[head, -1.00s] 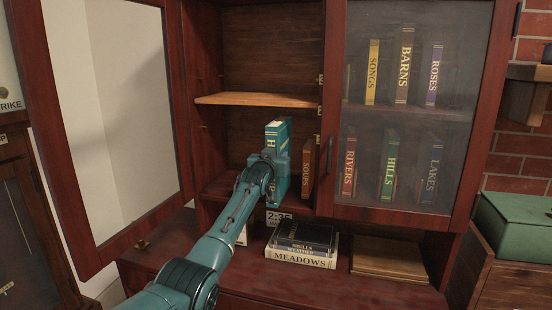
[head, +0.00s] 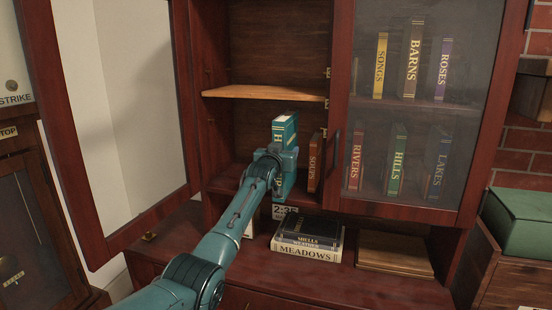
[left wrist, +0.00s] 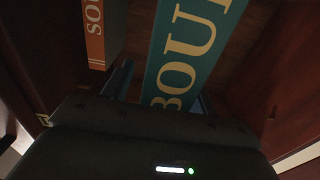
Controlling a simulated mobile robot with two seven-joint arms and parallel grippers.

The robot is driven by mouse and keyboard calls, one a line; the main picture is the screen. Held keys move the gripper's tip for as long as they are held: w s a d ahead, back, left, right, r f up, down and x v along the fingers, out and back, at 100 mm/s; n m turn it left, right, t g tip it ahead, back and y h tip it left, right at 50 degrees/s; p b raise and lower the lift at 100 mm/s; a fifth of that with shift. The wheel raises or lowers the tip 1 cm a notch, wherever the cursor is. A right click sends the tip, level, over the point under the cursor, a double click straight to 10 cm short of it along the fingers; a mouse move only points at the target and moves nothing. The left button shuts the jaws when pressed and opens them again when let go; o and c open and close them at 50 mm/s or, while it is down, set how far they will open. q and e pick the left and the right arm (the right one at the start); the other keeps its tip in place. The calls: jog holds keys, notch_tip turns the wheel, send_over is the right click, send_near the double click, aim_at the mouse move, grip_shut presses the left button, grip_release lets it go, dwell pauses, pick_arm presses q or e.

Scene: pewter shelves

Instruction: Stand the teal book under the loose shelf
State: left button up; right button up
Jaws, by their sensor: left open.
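The teal book (head: 285,131) stands upright on the floor of the open left compartment, below the loose light-wood shelf (head: 265,92). A gap shows between the book's top and the shelf. In the left wrist view the teal book (left wrist: 190,45) rises between my fingers, with big cream letters on its spine. My right gripper is out of view.
A brown SOUPS book (head: 314,163) stands just right of the teal book; it also shows in the left wrist view (left wrist: 96,35). The open glass door (head: 100,130) is at left, the shut one (head: 345,195) at right. Stacked books (head: 306,250) lie on the counter below.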

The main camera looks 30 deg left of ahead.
pick_arm(q)
jog(key=s+d, duration=0.2)
jog(key=s, duration=1)
jog(key=shift+s+d+r, duration=0.15)
jog(key=shift+s+d, duration=0.1)
